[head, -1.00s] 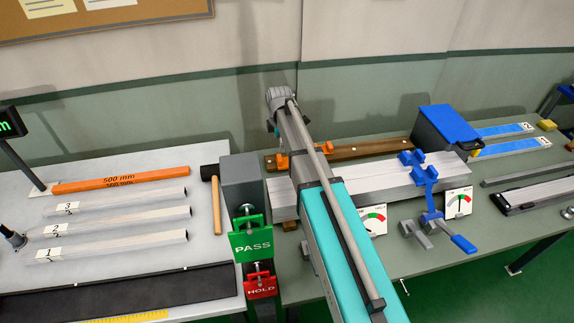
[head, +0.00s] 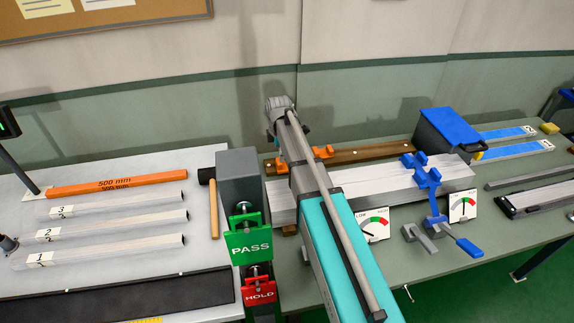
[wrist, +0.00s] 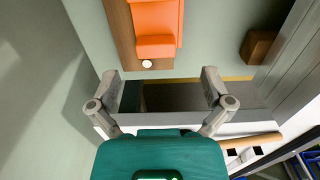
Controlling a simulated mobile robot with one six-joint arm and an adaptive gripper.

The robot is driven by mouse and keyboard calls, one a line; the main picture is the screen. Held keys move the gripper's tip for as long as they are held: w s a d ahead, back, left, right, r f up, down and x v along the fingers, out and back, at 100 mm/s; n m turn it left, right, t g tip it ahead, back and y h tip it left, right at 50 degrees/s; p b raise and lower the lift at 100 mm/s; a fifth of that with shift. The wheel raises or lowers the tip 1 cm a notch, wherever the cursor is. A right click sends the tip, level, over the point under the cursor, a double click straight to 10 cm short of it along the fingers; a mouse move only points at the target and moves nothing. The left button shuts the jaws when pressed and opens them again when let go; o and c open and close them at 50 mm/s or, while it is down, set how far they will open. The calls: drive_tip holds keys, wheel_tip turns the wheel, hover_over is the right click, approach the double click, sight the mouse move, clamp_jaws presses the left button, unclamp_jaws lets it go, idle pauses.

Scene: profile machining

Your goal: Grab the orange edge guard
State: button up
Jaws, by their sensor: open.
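The orange edge guard (wrist: 156,28) lies on a brown wooden board (wrist: 122,35) at the top of the wrist view, beyond my fingertips. In the head view, orange parts show on the board (head: 372,154) on both sides of my arm, one at the right (head: 323,151) and one at the left (head: 276,164). My gripper (wrist: 160,78) is open and empty, its two fingers wide apart and clear of the orange guard. In the head view my arm hides the gripper's fingers and part of the board.
A grey post with a green PASS sign (head: 249,245) and red HOLD sign (head: 260,291) stands left of my arm. Light metal profiles (head: 385,184) with a blue clamp (head: 427,179) lie right of it. An orange 500 mm bar (head: 117,184) lies on the left table.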

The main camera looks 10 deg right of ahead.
drive_tip(key=shift+w+f+b, duration=0.2)
drive_tip(key=shift+f+b, duration=2.3)
drive_tip(key=shift+f, duration=0.1)
drive_tip(key=c, duration=1.1)
drive_tip(key=shift+r, duration=0.25)
wheel_tip(320, 180, up, 2)
drive_tip(key=shift+r+p, duration=0.1)
drive_tip(key=shift+p, duration=1.15)
drive_tip(key=s+a+r+p, duration=0.5)
drive_tip(key=s+r+p, duration=0.5)
drive_tip(key=s, duration=0.3)
drive_tip(key=shift+a+r+p, duration=0.2)
drive_tip(key=shift+p, duration=0.1)
